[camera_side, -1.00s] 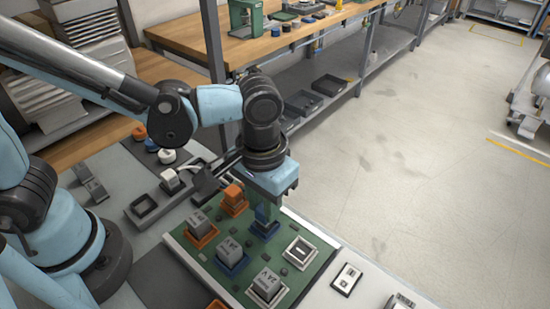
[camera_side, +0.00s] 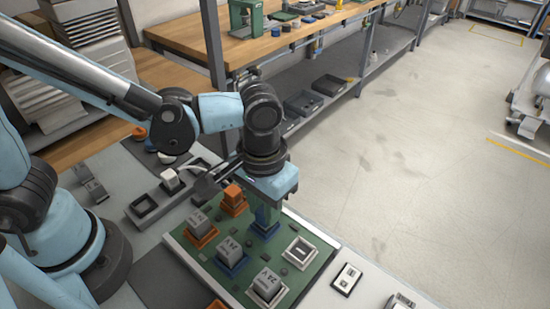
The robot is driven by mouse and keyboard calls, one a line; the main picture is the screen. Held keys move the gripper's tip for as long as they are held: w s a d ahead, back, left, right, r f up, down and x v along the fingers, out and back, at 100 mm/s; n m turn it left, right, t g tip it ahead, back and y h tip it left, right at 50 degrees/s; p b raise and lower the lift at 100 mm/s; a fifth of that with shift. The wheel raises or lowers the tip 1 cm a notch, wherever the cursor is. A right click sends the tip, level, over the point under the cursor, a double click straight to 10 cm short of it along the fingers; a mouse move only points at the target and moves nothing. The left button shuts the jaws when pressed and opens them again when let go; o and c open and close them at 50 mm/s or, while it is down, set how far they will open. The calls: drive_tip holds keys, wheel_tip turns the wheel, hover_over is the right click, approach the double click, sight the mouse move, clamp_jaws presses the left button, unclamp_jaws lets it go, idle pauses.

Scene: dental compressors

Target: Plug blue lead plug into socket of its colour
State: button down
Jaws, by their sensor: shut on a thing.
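My gripper (camera_side: 265,206) points straight down over the green board (camera_side: 205,262). It is shut on the blue lead plug (camera_side: 266,217), which is mostly hidden between the fingers. The plug is upright at the blue socket (camera_side: 264,233) on the far side of the board. Its lower end meets the socket outline in this view; I cannot tell how deep it sits. Any lead from the plug is hidden by the gripper.
Grey blocks stand in an orange socket (camera_side: 212,237), a blue-rimmed one (camera_side: 230,268) and a white one (camera_side: 268,297). An orange plug (camera_side: 232,195) stands close left of the gripper. A white socket (camera_side: 299,251) is empty. A white plug (camera_side: 170,178) sits in a dark holder.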

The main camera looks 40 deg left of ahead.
drive_tip(key=shift+f, duration=0.25)
drive_tip(key=c, duration=0.5)
unclamp_jaws()
drive_tip(key=shift+r, duration=3.5)
drive_tip(key=w+a+t, duration=0.1)
drive_tip(key=a+t, duration=0.2)
drive_tip(key=a, duration=0.6)
drive_tip(key=w+a+r+t, duration=0.1)
drive_tip(key=a+t, duration=0.3)
drive_tip(key=a, duration=0.6)
drive_tip(key=shift+w+r, duration=0.25)
drive_tip(key=shift+r, duration=0.05)
